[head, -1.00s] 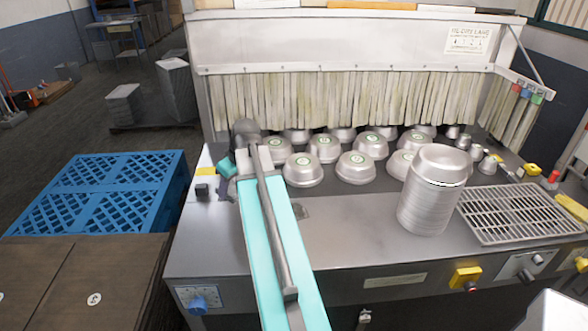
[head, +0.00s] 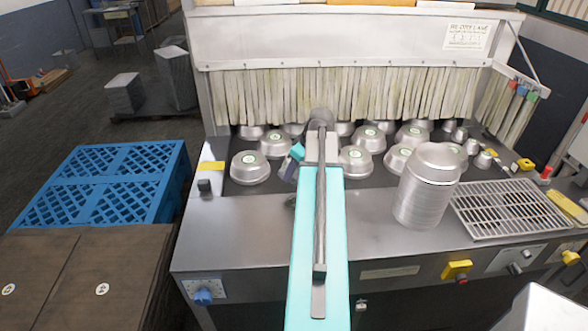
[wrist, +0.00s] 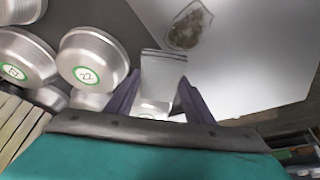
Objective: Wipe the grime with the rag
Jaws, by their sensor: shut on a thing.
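The rag (wrist: 163,72) is a pale grey, folded-looking piece between the two purple fingers of my gripper (wrist: 157,90). My gripper is shut on it and holds it near the pans. The grime (wrist: 188,28) is a dark brownish patch on the bare steel, just beyond the rag in the wrist view. In the head view the grime (head: 290,202) shows as a small dark mark at the left edge of my arm, partly hidden by it. There my gripper (head: 289,166) is mostly hidden, with only a purple part showing. Whether the rag touches the steel cannot be told.
Several round metal pans (head: 250,168) stand upside down before the strip curtain (head: 350,95). A tall pan stack (head: 424,195) and a grate (head: 510,208) are at the right. The steel front ledge (head: 235,230) is clear left of my arm.

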